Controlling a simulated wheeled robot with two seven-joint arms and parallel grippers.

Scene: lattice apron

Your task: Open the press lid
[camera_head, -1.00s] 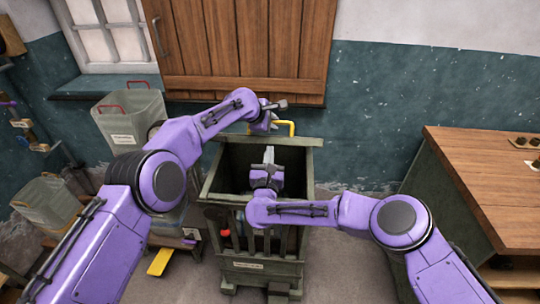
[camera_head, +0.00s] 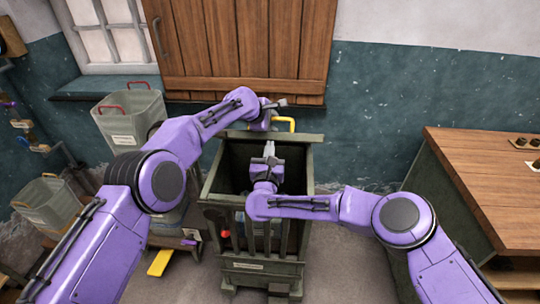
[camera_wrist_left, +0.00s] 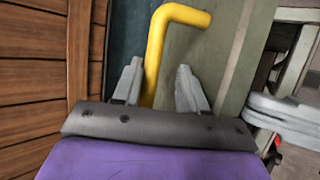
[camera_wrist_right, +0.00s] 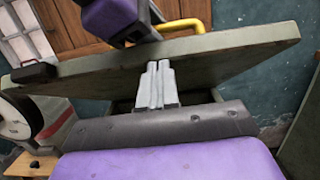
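The dark green press (camera_head: 262,245) stands in front of me, its dark inside showing from above. Its lid (camera_head: 302,137) is raised at the back, edge-on to the head view; in the right wrist view it is a tilted slab (camera_wrist_right: 235,52). A yellow handle (camera_head: 288,121) is on the lid's far side. My left gripper (camera_head: 280,103) is by this handle; in the left wrist view its fingers (camera_wrist_left: 160,85) are apart with the yellow bar (camera_wrist_left: 156,60) between or behind them. My right gripper (camera_head: 269,148) is over the press opening, fingers together (camera_wrist_right: 157,68), at the lid's underside; contact is unclear.
A wooden shutter (camera_head: 245,40) and teal wall (camera_head: 385,85) are close behind the press.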

